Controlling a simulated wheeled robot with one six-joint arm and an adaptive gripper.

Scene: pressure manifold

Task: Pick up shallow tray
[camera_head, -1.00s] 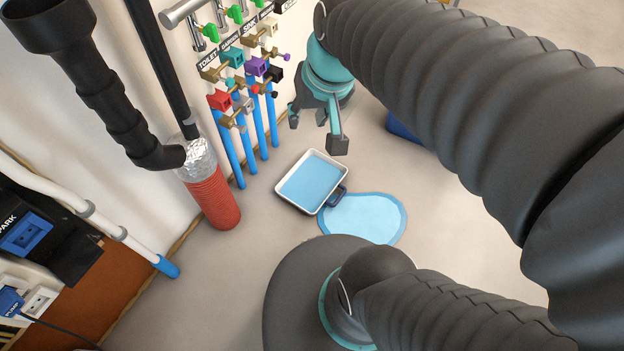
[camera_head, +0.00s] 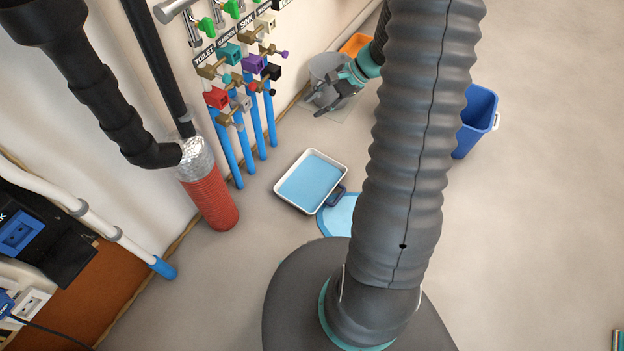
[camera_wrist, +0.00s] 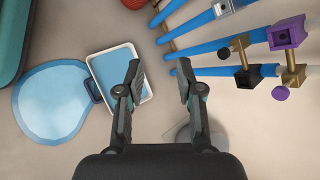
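The shallow tray (camera_head: 311,181) is white-rimmed and holds blue liquid. It lies on the floor below the blue pipes, with a dark blue handle or block (camera_head: 337,195) at its right edge. In the wrist view the tray (camera_wrist: 101,56) shows left of centre, its right part behind my left finger. My gripper (camera_head: 323,106) is beyond the tray in the head view, well apart from it. In the wrist view my gripper (camera_wrist: 160,72) has its two fingers spread with only bare floor between them.
A light blue puddle (camera_head: 338,217) lies beside the tray, partly hidden by my arm. Coloured valves (camera_head: 253,64) and blue pipes (camera_head: 228,150) line the wall. A red cylinder (camera_head: 210,200) stands left. A blue bin (camera_head: 474,120) stands right, with clear floor around it.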

